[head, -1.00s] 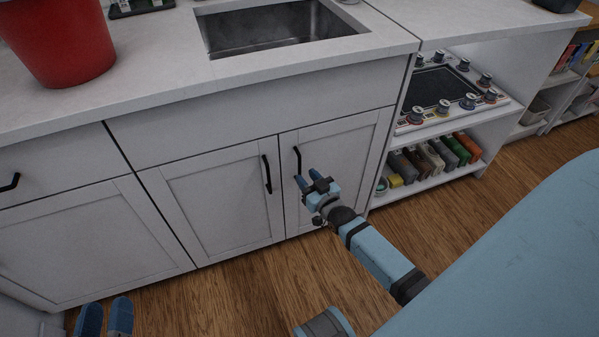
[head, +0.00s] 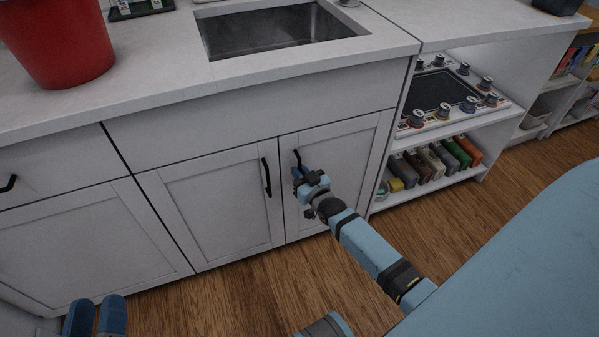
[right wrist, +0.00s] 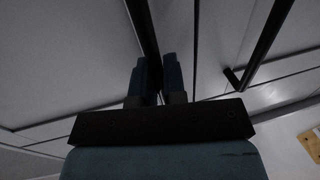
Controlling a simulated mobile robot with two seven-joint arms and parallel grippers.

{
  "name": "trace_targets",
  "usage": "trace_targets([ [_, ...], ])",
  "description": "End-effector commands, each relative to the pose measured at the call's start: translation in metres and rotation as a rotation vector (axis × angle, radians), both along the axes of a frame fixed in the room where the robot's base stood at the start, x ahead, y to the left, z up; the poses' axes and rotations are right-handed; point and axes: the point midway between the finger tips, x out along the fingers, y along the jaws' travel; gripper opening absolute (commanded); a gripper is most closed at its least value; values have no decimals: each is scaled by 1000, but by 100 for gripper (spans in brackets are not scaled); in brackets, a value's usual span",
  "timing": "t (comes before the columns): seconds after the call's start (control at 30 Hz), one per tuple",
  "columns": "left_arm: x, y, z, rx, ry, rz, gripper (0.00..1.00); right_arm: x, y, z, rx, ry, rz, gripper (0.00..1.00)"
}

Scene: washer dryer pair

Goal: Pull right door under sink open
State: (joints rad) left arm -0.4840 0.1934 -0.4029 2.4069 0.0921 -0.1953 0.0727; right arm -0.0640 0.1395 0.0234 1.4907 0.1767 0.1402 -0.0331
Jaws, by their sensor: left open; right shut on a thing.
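The right door under the sink (head: 345,150) is a white panel and looks flush with the cabinet front. Its black handle (head: 297,157) stands near the door's left edge, with its lower part hidden by my right gripper (head: 300,174). My right gripper is shut on this handle. In the right wrist view the dark handle (right wrist: 142,28) runs down between the two blue fingers (right wrist: 158,75). My left gripper (head: 96,315) is open and empty at the bottom left, above the floor, and only its blue fingers show.
The left door (head: 212,200) is closed, with its black handle (head: 266,177) close beside my right gripper. A sink (head: 275,35) and a red bucket (head: 58,40) are on the counter above. An open shelf (head: 430,187) stands to the right. Wooden floor (head: 260,290) lies in front.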

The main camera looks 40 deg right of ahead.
Motion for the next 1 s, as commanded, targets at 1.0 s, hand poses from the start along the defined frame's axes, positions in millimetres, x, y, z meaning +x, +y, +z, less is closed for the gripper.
trace_targets([
  [1.0, -10, 33, -82, 231, 373, 74, 43, -199, -41, 0, -6, 10, 631, 0],
])
